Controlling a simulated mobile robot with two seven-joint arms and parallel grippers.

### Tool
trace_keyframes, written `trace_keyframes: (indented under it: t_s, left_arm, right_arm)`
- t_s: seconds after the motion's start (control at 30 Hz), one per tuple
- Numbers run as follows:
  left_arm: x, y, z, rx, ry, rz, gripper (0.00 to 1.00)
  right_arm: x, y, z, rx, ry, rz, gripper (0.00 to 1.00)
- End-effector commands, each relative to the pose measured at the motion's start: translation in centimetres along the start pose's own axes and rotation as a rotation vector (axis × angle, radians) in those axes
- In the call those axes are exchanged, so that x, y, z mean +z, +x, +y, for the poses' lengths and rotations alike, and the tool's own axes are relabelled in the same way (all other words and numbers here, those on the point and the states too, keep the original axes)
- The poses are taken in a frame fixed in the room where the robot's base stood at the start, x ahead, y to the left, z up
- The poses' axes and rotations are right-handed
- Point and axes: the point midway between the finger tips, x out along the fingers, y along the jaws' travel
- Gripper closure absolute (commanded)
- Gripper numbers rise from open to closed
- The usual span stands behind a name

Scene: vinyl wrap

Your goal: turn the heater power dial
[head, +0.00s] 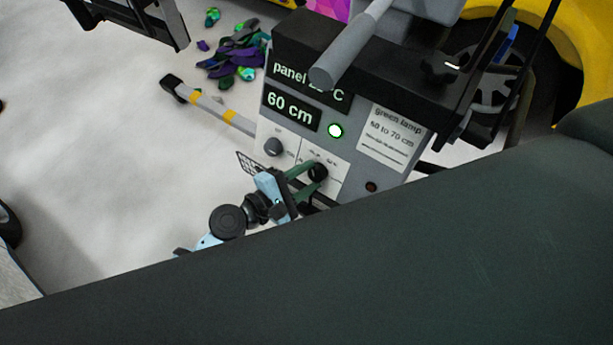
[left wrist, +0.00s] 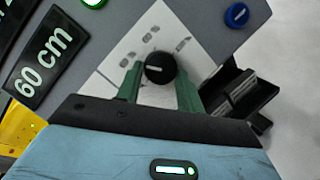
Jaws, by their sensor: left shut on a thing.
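The grey heater control box (head: 351,157) stands tilted in the head view. It has a lit green lamp (head: 335,130), a display reading "60 cm" (head: 291,108), and a "panel" temperature display partly hidden by a grey bar. Two dark dials sit on its white plates: a left one (head: 273,147) and a right one (head: 318,172). My left gripper (head: 303,182) is shut on the right dial. In the left wrist view, its green fingers flank this round black dial (left wrist: 160,68), which has a pale pointer line. The small dial labels are unreadable. My right gripper is not in view.
A grey bar (head: 350,45) crosses above the box. Dark and purple scraps (head: 235,52) lie on the pale floor behind it. A yellow vehicle with a black wheel (head: 490,65) is at right. A blue round knob (left wrist: 236,15) shows in the left wrist view.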

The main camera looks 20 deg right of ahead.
Motion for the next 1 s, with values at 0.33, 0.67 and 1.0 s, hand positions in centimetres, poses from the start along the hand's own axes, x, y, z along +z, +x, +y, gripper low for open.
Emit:
trace_keyframes:
  t_s: [0.33,0.67,1.0]
  left_arm:
    - [-0.05,-0.04,0.0,-0.019,0.045,0.001,0.85]
    - [-0.05,-0.04,0.0,-0.019,0.044,0.001,0.59]
    - [0.0,-0.01,0.04,-0.018,0.043,0.0,0.42]
  right_arm:
    - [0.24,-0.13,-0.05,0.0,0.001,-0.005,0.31]
    - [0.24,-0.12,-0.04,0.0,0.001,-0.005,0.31]
    - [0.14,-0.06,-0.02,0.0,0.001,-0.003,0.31]
